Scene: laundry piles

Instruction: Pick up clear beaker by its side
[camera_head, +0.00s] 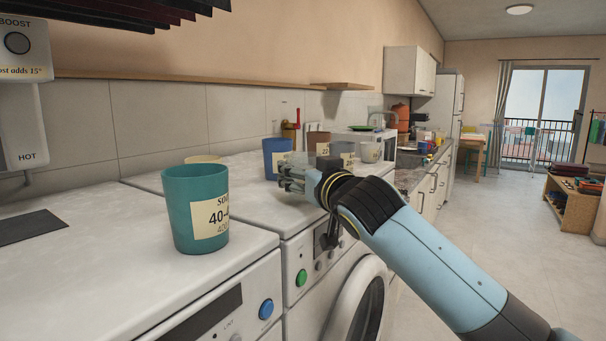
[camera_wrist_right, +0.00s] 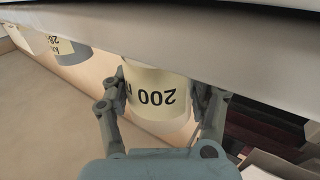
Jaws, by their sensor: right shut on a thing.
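The clear beaker (camera_wrist_right: 175,125) is between the two fingers of my right gripper (camera_wrist_right: 160,88) in the wrist view. It carries a cream label reading "200", seen upside down, and the fingers press on its opposite sides. In the head view my right gripper (camera_head: 291,174) is low over the washing machine tops, pointing left and away. The beaker is hard to make out there, among the fingers and the cups behind. My left gripper is not in view.
A teal labelled cup (camera_head: 182,215) stands on the nearer machine. A grey labelled cup (camera_wrist_right: 75,55) is close by in the wrist view. Open floor (camera_head: 530,230) lies right.

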